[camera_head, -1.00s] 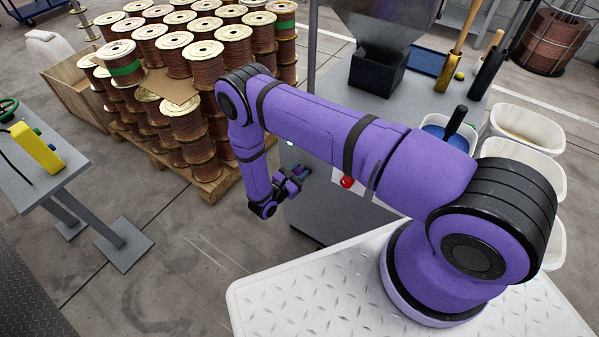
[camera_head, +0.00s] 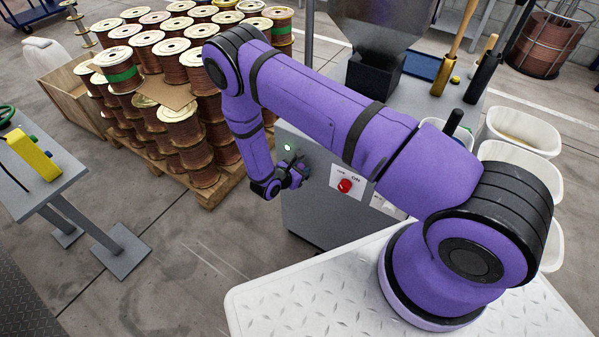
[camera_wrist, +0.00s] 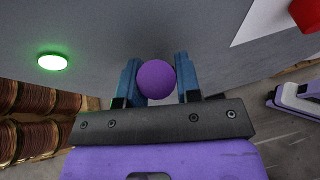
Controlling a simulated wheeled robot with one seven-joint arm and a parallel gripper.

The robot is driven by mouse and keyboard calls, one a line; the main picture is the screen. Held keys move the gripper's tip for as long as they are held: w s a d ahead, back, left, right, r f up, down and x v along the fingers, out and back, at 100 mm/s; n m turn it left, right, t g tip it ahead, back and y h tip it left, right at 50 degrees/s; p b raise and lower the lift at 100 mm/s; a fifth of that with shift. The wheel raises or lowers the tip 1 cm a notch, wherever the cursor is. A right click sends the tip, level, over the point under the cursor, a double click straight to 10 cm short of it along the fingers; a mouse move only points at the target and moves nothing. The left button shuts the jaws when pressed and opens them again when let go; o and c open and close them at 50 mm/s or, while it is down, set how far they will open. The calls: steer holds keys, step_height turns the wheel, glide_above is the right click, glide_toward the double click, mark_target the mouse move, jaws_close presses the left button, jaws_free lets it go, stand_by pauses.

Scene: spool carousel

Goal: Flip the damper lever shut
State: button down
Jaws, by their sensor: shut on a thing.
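My gripper (camera_head: 297,172) is at the front face of the grey machine cabinet (camera_head: 325,222), left of the red button. In the wrist view my gripper (camera_wrist: 156,82) has its two blue fingers on either side of a round purple knob (camera_wrist: 156,79) and is shut on it. The knob looks like the end of the damper lever; its stem is hidden behind it. In the head view the lever is hidden by my gripper and wrist, so its angle cannot be told.
A lit green lamp (camera_wrist: 53,61) is on the cabinet face to the left of the knob. A red button (camera_head: 345,186) on a white plate marked ON is to the right. A pallet of copper wire spools (camera_head: 185,142) stands close behind on the left. Open floor lies in front.

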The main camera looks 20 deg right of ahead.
stand_by(0.3)
steer(key=c, duration=0.8)
jaws_free()
steer(key=v, duration=1)
steer(key=shift+a+r, duration=0.25)
steer(key=shift+r, duration=0.05)
steer(key=shift+s, duration=0.1)
